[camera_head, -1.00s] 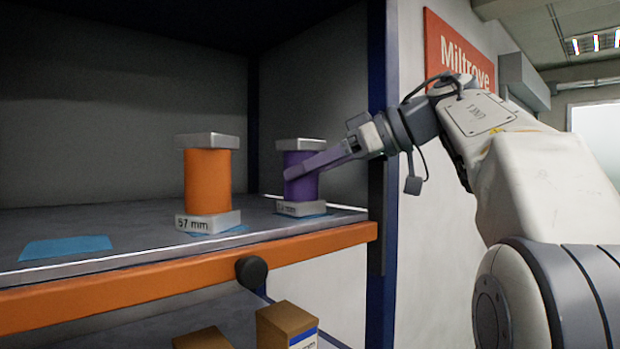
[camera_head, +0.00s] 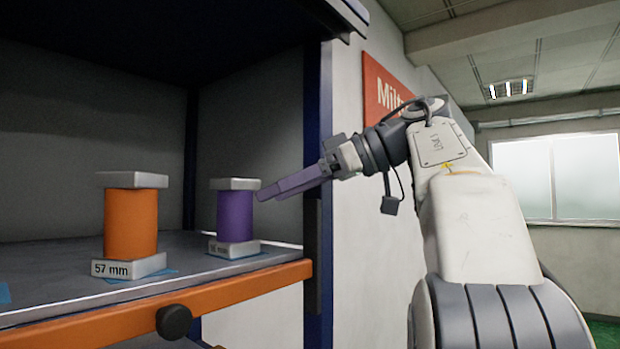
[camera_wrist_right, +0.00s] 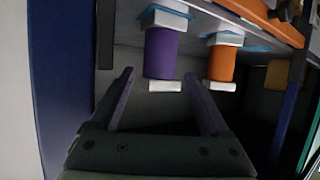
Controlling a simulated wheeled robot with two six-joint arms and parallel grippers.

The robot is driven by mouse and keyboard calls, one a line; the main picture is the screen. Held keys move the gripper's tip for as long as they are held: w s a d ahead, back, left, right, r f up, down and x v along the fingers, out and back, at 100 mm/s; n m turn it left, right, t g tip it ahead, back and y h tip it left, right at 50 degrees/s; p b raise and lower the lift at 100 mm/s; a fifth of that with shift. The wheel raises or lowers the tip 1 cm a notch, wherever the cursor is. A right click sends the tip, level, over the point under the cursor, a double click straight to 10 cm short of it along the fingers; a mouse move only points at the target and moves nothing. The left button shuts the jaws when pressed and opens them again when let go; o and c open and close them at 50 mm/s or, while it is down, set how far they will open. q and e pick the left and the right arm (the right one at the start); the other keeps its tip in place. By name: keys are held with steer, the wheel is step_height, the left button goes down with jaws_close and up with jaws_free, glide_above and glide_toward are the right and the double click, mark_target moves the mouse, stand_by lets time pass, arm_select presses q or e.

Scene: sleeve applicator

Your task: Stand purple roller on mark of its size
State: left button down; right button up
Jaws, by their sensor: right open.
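The purple roller (camera_head: 236,216) stands upright on the shelf, with a grey cap on top and a grey labelled base on a blue mark (camera_head: 262,250). Its label is too small to read surely. My right gripper (camera_head: 262,193) is open and empty, just right of the roller and apart from it in the head view. In the right wrist view the purple roller (camera_wrist_right: 165,53) shows upside down beyond the two open fingers (camera_wrist_right: 160,100). My left gripper is not in view.
An orange roller (camera_head: 131,224) labelled 57 mm stands left of the purple one, on a blue mark. Another blue mark (camera_head: 4,293) shows at the left edge. The shelf's orange front rail (camera_head: 230,293), a black knob (camera_head: 173,321) and a blue post (camera_head: 318,190) are close by.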

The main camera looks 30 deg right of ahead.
steer(key=v, duration=0.5)
steer(key=shift+s+d+r+p, duration=0.1)
steer(key=shift+p, duration=0.3)
